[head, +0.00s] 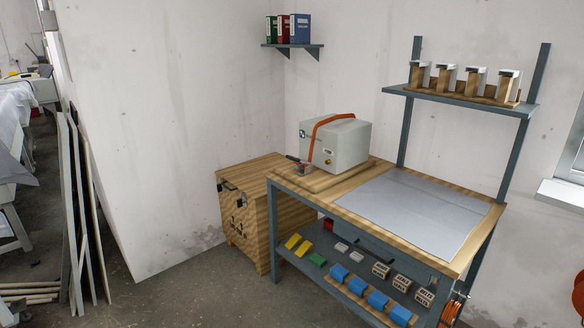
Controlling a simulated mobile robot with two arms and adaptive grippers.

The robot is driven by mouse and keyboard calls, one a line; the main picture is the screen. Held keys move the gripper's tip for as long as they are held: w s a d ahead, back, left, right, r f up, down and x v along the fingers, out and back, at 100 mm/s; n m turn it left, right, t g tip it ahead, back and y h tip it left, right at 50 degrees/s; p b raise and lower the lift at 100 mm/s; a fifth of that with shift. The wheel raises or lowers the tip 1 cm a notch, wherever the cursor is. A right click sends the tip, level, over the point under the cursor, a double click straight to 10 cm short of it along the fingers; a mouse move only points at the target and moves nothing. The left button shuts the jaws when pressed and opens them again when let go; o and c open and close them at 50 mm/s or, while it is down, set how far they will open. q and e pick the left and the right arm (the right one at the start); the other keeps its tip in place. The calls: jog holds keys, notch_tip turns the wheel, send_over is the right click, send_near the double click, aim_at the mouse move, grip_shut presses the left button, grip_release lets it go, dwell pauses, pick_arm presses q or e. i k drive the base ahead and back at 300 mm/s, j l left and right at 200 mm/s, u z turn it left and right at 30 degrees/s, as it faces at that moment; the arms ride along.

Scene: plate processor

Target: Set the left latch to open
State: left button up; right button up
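A wooden crate (262,215) stands on the floor against the wall, left of the workbench. Small dark fittings that look like latches sit near its upper edge: a left one (226,185) and a right one (241,197). They are too small to tell whether either is open or shut. A light grey box-shaped machine (345,146) with an orange curved handle (320,127) sits on the bench, with a small dark lever (297,159) at its left front. Neither of my grippers is in view.
The workbench (455,268) carries a grey mat (412,208); its lower shelf holds several coloured blocks (356,286). A rack shelf (459,99) is above. Boards (82,215) lean at left. The floor (190,285) before the crate is clear.

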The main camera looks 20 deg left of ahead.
aim_at(220, 187)
jog(key=i+j, duration=0.25)
jog(key=j, duration=0.15)
jog(key=i+j, duration=0.25)
jog(key=j, duration=0.2)
jog(key=i+j, duration=0.2)
jog(key=j, duration=0.2)
jog(key=i+j, duration=0.25)
jog(key=j, duration=0.15)
jog(key=i+j+u, duration=0.1)
jog(key=i+j, duration=0.15)
jog(key=j, duration=0.2)
